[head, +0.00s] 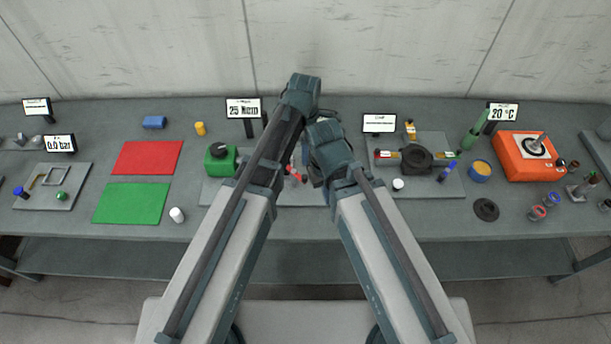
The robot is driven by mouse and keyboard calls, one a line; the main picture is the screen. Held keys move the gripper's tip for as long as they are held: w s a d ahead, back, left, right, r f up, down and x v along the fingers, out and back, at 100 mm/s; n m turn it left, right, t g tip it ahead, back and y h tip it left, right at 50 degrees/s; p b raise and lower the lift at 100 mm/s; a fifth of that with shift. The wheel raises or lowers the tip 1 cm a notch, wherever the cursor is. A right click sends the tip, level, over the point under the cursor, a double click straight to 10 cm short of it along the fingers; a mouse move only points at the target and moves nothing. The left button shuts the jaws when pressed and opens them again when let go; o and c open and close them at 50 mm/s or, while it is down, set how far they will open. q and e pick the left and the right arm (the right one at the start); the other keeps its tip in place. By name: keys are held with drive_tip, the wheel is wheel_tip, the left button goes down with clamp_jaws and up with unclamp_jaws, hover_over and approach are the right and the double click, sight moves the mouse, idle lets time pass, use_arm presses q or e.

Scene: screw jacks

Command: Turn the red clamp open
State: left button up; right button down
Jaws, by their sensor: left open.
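A small red part (294,173), which looks like the red clamp, shows between my two arms above the middle of the bench. Most of it is hidden by my arms, so I cannot tell how far it is turned. My left gripper (306,168) is open, close beside the red part and partly covered by the arm links. I cannot tell whether it touches the red part. My right gripper is hidden behind my right arm.
A green device (220,161) stands left of my arms by a "25 Ncm" display (243,108). A dark round fixture (416,159) sits on a plate to the right. An orange device (526,157) stands farther right. Red (148,157) and green (131,203) mats lie left.

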sight(305, 176)
use_arm(q)
wheel_tip(305, 176, down, 13)
drive_tip(key=b, duration=1.2)
drive_tip(key=shift+r, duration=0.2)
drive_tip(key=shift+c, duration=0.3)
clamp_jaws()
